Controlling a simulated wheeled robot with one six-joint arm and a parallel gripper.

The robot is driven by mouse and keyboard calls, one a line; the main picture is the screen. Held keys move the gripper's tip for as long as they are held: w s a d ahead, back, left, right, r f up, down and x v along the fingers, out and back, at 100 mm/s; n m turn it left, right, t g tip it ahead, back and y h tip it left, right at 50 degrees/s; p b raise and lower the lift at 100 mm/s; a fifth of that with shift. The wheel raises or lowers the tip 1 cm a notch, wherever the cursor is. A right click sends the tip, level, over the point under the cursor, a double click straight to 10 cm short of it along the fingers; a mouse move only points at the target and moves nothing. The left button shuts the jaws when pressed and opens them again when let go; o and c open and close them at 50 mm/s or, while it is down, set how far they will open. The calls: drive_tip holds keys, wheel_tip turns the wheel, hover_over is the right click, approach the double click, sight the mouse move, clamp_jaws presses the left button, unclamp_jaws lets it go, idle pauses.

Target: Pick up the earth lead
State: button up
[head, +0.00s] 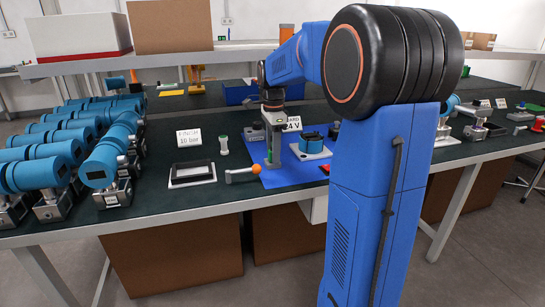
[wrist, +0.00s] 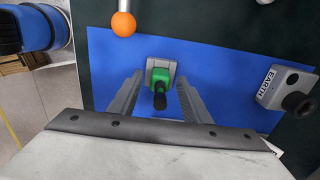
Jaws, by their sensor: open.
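A green piece with a black end (wrist: 160,90), which looks like the earth lead, stands at a small grey block on a blue mat (wrist: 225,65) in the wrist view. My gripper (wrist: 159,78) is open, with one finger on each side of the green piece. I cannot tell whether the fingers touch it. In the head view my gripper (head: 270,158) points down over the blue mat and mostly hides the piece. A grey block labelled EARTH (wrist: 286,86), with a black knob, lies to the right in the wrist view.
An orange ball-ended handle (head: 243,173) lies at the mat's left edge. A framed tray (head: 192,173), a FINISH card (head: 188,138) and a green-topped bottle (head: 223,146) stand farther left. Several blue transmitters (head: 105,160) crowd the bench's left end. A blue round part (head: 311,142) is right of my gripper.

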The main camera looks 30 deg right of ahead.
drive_tip(key=shift+f, duration=0.1)
clamp_jaws()
